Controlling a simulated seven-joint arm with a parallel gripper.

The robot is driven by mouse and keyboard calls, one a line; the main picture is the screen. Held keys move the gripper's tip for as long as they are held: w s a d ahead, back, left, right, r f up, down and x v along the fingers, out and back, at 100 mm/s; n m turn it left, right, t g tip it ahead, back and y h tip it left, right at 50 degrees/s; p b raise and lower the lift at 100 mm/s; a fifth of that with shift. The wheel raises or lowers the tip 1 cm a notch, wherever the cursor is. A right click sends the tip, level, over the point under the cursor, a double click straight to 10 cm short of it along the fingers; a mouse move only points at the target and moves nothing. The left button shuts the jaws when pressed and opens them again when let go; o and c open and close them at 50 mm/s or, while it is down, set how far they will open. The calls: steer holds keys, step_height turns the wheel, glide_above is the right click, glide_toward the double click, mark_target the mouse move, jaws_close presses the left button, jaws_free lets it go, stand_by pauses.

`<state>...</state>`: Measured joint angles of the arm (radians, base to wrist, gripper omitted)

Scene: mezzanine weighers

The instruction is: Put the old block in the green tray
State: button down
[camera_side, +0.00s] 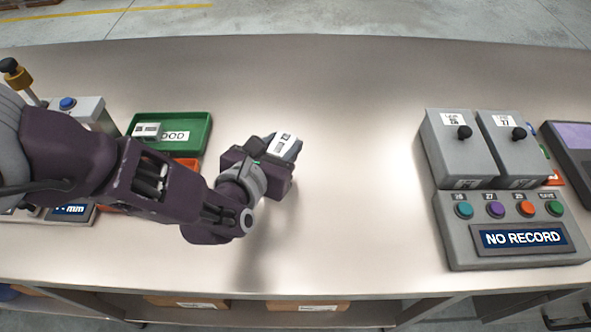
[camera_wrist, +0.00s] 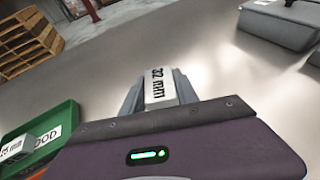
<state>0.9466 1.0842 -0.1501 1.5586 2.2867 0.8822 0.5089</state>
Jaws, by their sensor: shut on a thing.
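My gripper (camera_side: 272,150) is shut on a grey block with a white label (camera_side: 285,144), held above the bare table to the right of the green tray. In the wrist view this held block (camera_wrist: 160,86) reads "32 mm" between the fingers. The green tray (camera_side: 196,122) stands at the left with a white label that seems to read "GOOD". It also shows at the lower left of the wrist view (camera_wrist: 68,112). Another small labelled block (camera_side: 147,130) lies in its left part; in the wrist view its label seems to read "25 mm". No marking shows which block is old.
An orange-red tray (camera_side: 189,163) sits in front of the green one, mostly hidden by my arm. A grey console (camera_side: 470,255) reading "NO RECORD", with coloured buttons and two knobbed grey boxes (camera_side: 452,155), stands at the right. The table's middle is clear.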

step_height(320, 180, down, 6)
steer(key=shift+r, duration=0.2)
steer(key=shift+f, duration=0.15)
steer(key=c, duration=0.9)
jaws_free()
